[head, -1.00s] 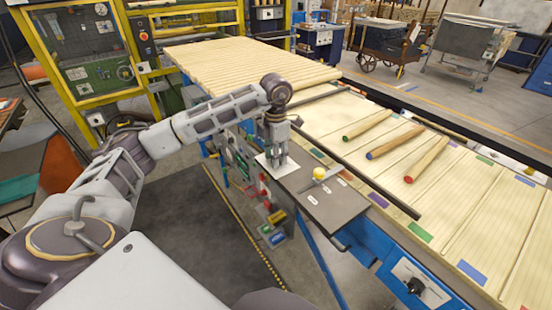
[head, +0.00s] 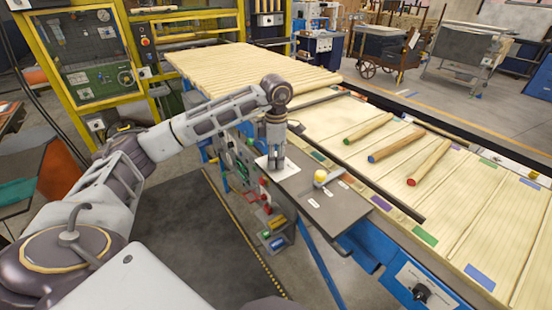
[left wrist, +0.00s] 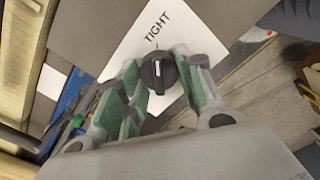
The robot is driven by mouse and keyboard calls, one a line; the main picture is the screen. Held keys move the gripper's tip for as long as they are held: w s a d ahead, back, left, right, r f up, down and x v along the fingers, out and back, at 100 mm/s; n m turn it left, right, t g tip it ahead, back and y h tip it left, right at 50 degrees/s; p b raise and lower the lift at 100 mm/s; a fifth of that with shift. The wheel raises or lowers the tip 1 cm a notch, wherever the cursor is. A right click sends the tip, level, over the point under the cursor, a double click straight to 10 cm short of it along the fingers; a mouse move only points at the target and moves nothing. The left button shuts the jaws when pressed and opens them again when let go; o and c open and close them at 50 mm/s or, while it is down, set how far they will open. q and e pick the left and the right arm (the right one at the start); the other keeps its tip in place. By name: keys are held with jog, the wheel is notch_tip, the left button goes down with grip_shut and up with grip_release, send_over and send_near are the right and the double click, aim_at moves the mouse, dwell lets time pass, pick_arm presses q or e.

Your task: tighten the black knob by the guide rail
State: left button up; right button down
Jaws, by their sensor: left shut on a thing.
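The black knob (left wrist: 158,73) with a white pointer line sits on a white card (left wrist: 125,45) printed TIGHT with a short tick mark. In the left wrist view the pointer line runs roughly in line with the tick. My left gripper (head: 275,166) points down over the card, at the side of the dark guide rail (head: 400,205). In the left wrist view its green-padded fingers (left wrist: 160,82) are shut on the knob, one on each side. In the head view the fingers hide the knob. My right gripper does not show.
A yellow ball-topped handle (head: 320,176) stands on the grey plate (head: 340,206) close to my left gripper. Green-, blue- and red-ended rods lie on the wooden bed beyond the rail. Another black knob (head: 421,293) is on a white front panel.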

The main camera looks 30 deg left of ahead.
aim_at(276, 158)
pick_arm(q)
jog(key=o, duration=1)
notch_tip(276, 158, up, 12)
dwell(0.6)
dwell(0.9)
